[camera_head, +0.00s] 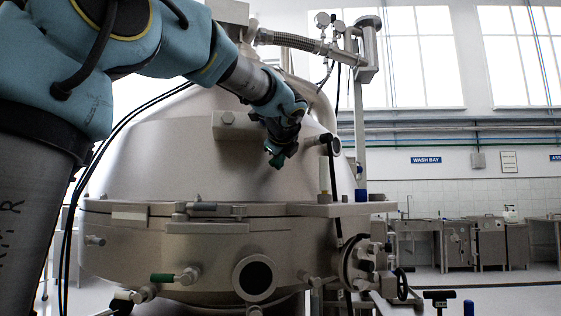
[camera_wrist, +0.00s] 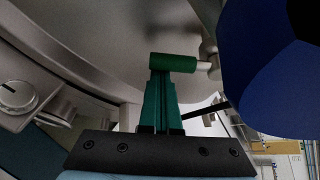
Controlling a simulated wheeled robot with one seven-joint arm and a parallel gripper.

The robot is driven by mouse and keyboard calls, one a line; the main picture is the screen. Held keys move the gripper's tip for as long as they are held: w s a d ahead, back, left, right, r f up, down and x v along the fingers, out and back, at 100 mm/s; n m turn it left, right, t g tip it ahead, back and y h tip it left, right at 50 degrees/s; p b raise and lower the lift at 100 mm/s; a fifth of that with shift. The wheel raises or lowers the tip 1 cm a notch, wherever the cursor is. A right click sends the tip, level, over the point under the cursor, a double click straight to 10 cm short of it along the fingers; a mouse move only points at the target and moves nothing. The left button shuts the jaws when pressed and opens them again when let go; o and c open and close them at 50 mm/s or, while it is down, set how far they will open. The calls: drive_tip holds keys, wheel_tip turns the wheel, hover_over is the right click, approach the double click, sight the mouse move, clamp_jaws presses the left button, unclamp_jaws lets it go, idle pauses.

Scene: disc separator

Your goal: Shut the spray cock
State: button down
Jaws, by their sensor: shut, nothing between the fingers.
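My gripper (camera_head: 277,158) hangs in front of the grey separator hood (camera_head: 180,150) in the head view, pointing down. In the wrist view, its teal fingers (camera_wrist: 160,98) are together with nothing held between them. A green cylindrical handle (camera_wrist: 173,63) lies across the view just at the fingertips, with a pale metal stem on its right. I cannot tell whether the fingers touch it. In the head view, a cock with a green handle (camera_head: 162,278) sticks out low on the left front of the separator. I cannot tell whether both views show the same handle.
A round open port (camera_head: 255,278) and a flanged fitting (camera_head: 362,262) stand out from the lower body. A rim with clamps (camera_head: 205,210) runs around it. A large blue shape (camera_wrist: 275,65) fills the wrist view's right side. Workbenches (camera_head: 470,243) stand far right.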

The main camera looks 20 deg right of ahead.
drive_tip(key=shift+a+r+m+y+p, duration=0.2)
drive_tip(key=shift+a+r+p, duration=0.3)
drive_tip(key=shift+p, duration=0.35)
drive_tip(key=shift+a+r+m+y+p, duration=0.1)
drive_tip(key=shift+a+r+m+p, duration=0.15)
drive_tip(key=shift+r+p, duration=0.45)
